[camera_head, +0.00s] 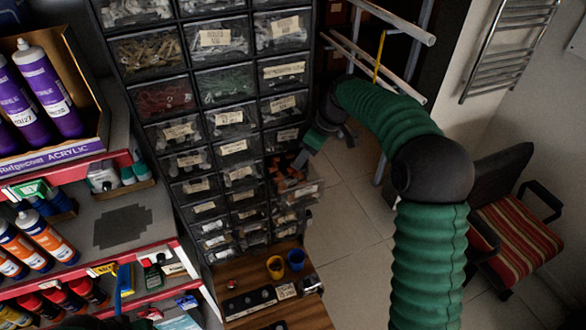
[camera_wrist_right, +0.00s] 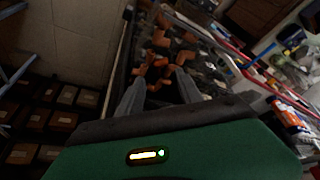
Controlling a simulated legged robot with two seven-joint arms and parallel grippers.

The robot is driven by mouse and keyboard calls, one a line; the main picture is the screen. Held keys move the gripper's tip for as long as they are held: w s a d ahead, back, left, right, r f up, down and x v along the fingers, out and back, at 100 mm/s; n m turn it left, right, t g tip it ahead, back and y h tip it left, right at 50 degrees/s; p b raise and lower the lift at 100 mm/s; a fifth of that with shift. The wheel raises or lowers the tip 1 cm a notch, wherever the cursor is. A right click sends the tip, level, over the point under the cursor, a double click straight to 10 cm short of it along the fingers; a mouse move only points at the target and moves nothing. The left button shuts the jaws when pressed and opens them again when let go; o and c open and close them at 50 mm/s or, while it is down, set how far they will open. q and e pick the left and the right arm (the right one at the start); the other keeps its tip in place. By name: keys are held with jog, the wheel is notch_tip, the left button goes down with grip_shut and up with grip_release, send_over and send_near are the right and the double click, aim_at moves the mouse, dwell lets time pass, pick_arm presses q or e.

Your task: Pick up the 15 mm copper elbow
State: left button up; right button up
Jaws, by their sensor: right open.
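Several copper elbows (camera_head: 287,170) lie in a pulled-out drawer (camera_head: 302,196) of the parts cabinet. In the right wrist view, orange-brown copper elbows (camera_wrist_right: 151,70) lie loose in the drawer, some just beyond and between my fingertips. I cannot tell which one is 15 mm. My right gripper (camera_head: 306,151) is at the drawer, pointing down and left towards the fittings. In the wrist view the right gripper (camera_wrist_right: 160,78) is open, its two grey fingers apart, with nothing clearly held. My left gripper is not in view.
The dark drawer cabinet (camera_head: 228,85) rises behind the open drawer. Shelves with tubes and bottles (camera_head: 42,235) stand on the left. A striped chair (camera_head: 515,235) stands right; tiled floor between is clear.

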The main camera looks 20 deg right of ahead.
aim_at(294, 171)
jog(key=shift+w+a+f, duration=0.15)
jog(key=shift+w+f, duration=0.05)
jog(key=shift+f, duration=0.35)
jog(key=p+x, duration=0.3)
jog(key=x, duration=0.1)
jog(key=shift+w+f, duration=0.1)
jog(key=shift+f, duration=0.25)
jog(key=shift+w+a+f, duration=0.1)
jog(key=shift+w+f, duration=0.05)
jog(key=shift+f, duration=0.3)
grip_shut()
